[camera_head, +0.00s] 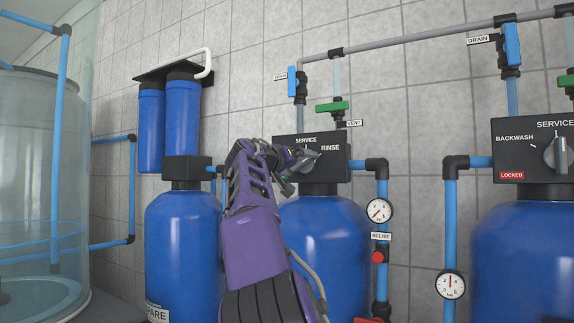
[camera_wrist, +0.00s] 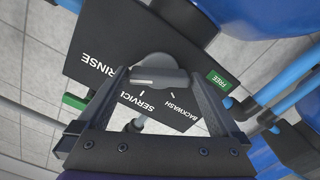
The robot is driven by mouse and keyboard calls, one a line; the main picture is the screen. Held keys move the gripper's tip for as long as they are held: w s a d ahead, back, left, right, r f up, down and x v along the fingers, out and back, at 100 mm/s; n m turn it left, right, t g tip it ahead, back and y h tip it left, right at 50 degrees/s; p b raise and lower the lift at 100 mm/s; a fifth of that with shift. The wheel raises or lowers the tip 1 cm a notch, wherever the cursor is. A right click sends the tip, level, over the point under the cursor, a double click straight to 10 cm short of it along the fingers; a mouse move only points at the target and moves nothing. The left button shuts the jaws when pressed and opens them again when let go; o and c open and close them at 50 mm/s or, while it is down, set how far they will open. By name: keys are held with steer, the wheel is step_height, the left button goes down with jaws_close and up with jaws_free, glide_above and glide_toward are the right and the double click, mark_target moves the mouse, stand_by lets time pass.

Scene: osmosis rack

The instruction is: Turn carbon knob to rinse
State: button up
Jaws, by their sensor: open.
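A grey knob (camera_wrist: 158,74) sits on the dark control box (camera_head: 338,173) of the middle blue tank; no carbon label is readable. The box also fills the middle of the wrist view (camera_wrist: 100,80), with RINSE, SERVICE and BACKWASH markings and a green FREE tag (camera_wrist: 218,81). My gripper (camera_head: 297,168) is at the box front, covering part of the knob and its left side. In the wrist view my open gripper (camera_wrist: 160,86) has one finger on each side of the knob. Contact and the knob's exact pointing direction cannot be told.
Another control box (camera_head: 536,165) with a red LOCKED tag stands at right. A gauge (camera_head: 379,211), a red relief knob (camera_head: 377,257) and blue pipes stand right of the middle tank. A green vent valve (camera_head: 332,107) is above. A tank marked SPARE (camera_head: 180,240) stands left.

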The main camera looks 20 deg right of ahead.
steer(key=b+v, duration=0.6)
steer(key=v, duration=1.1)
steer(key=shift+b, duration=0.4)
